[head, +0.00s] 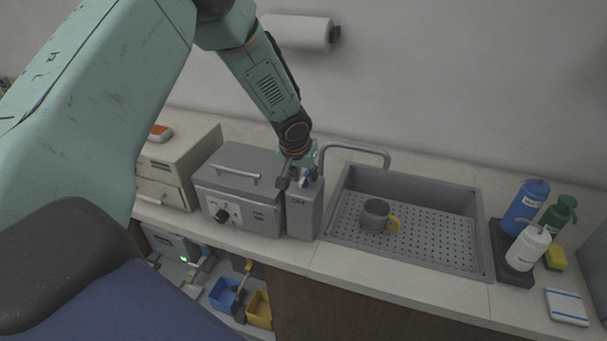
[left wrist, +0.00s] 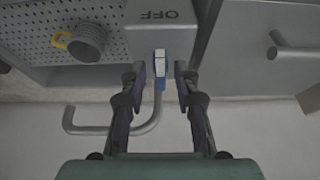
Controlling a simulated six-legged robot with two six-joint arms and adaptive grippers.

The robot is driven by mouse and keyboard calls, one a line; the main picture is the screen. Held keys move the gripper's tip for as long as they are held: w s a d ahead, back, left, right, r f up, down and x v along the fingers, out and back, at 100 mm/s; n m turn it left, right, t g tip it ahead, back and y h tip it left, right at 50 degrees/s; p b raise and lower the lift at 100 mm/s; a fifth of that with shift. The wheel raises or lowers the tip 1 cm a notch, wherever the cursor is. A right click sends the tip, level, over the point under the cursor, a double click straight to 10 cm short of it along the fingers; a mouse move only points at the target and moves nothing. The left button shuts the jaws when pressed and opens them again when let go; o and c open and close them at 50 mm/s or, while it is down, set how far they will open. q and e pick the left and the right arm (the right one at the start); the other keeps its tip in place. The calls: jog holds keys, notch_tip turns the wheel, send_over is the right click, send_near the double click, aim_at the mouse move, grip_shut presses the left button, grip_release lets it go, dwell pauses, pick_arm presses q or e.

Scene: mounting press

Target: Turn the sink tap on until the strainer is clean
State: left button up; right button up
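A grey cup-like vessel with a yellow handle (head: 376,215) stands upright in the sink (head: 430,262); it also shows in the left wrist view (left wrist: 85,42). I cannot tell whether it is the strainer or how clean it is. The tap is a grey box (head: 305,210) left of the sink with a bent spout pipe (head: 358,148). In the left wrist view its top is marked OFF, and a small white and blue lever (left wrist: 159,68) sticks out. My left gripper (head: 298,177) is open, its fingers on either side of the lever, with gaps showing. No water is visible.
A grey lidded machine with a knob (head: 240,190) stands close left of the tap box. Blue, green and white bottles (head: 528,245) stand right of the sink. A paper roll (head: 297,32) hangs on the wall. The front counter strip is clear.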

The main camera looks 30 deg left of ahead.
pick_arm(q)
jog(key=shift+w+f, duration=0.15)
jog(key=shift+c, duration=1.4)
jog(key=shift+a, duration=0.1)
grip_shut()
